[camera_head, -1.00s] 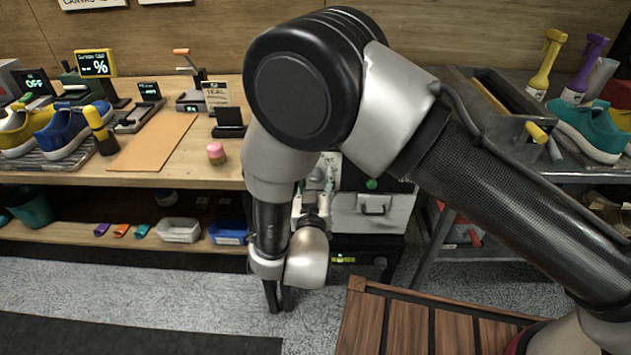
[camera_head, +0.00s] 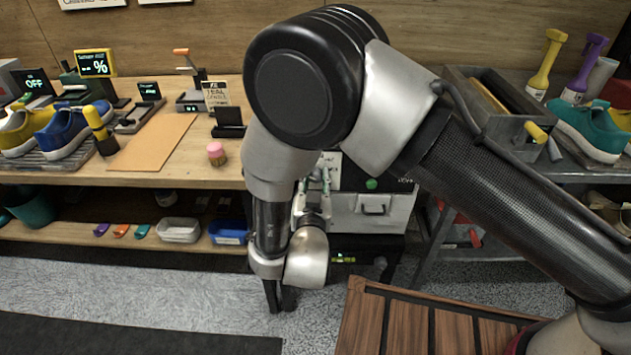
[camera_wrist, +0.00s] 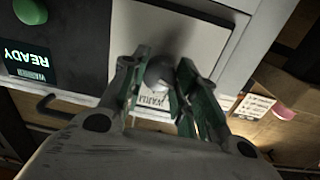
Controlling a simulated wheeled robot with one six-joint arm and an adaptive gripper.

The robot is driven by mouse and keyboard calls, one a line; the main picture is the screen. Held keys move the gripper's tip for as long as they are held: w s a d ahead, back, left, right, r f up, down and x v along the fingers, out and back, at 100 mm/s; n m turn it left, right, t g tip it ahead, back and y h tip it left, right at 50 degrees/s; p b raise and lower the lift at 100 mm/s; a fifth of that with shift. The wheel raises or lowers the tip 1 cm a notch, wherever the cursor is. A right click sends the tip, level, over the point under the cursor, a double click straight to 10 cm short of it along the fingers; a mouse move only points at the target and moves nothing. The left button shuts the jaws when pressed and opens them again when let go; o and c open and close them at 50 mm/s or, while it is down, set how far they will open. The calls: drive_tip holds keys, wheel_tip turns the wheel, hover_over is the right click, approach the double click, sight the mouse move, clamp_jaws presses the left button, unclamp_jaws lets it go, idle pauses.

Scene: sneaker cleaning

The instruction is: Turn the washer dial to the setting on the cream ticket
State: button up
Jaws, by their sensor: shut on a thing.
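The washer (camera_head: 372,207) is a pale, boxy unit under and behind my arm, with a dark upper panel and a green button (camera_head: 371,183). My gripper (camera_wrist: 161,78) is shut on the grey, rounded washer dial (camera_wrist: 160,70), with one green-grey finger on each side. The dial sits on a pale square plate, and a printed label below it is partly covered by the fingers. In the head view the dial is hidden by my gripper (camera_head: 318,182). The cream ticket (camera_head: 215,92) stands upright in a dark holder on the bench; its small print is not legible.
A display reading READY (camera_wrist: 30,63) shows upside down in the wrist view, near the green button. A pink-topped jar (camera_head: 216,153) stands at the bench's front edge. A slatted wooden surface (camera_head: 405,325) lies in front. The left bench holds shoes and small displays.

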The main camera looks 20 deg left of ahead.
drive_tip(key=m, duration=0.5)
drive_tip(key=shift+m, duration=0.3)
idle(0.4)
drive_tip(key=o, duration=1)
drive_tip(key=shift+o, duration=0.2)
drive_tip(key=v, duration=1.2)
drive_tip(key=shift+r, duration=0.15)
